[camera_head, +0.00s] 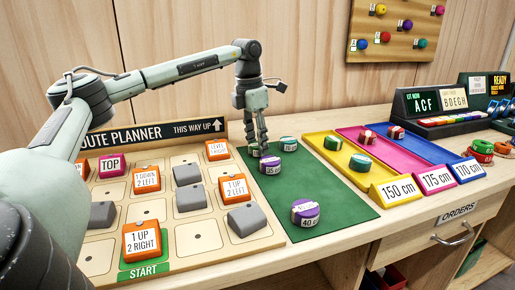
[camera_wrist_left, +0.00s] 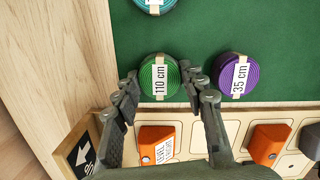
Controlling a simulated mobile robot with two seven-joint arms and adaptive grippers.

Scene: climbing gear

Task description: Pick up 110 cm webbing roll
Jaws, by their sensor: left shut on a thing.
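The 110 cm webbing roll (camera_wrist_left: 160,72) is green with a pale label band and lies on the green mat (camera_head: 335,195) near its back left edge. In the wrist view it sits between the two fingers of my left gripper (camera_wrist_left: 163,88). In the head view my left gripper (camera_head: 260,150) points straight down over the roll, and its fingers partly hide it. The gripper is shut on the roll, which looks to be at mat level. My right gripper is not in view.
A purple 35 cm roll (camera_wrist_left: 238,75) lies close beside the gripper. A teal roll (camera_head: 288,143) and a purple 40 cm roll (camera_head: 305,211) share the mat. The route planner board (camera_head: 190,240) adjoins on the left. Yellow (camera_head: 345,158), pink and blue trays stand right.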

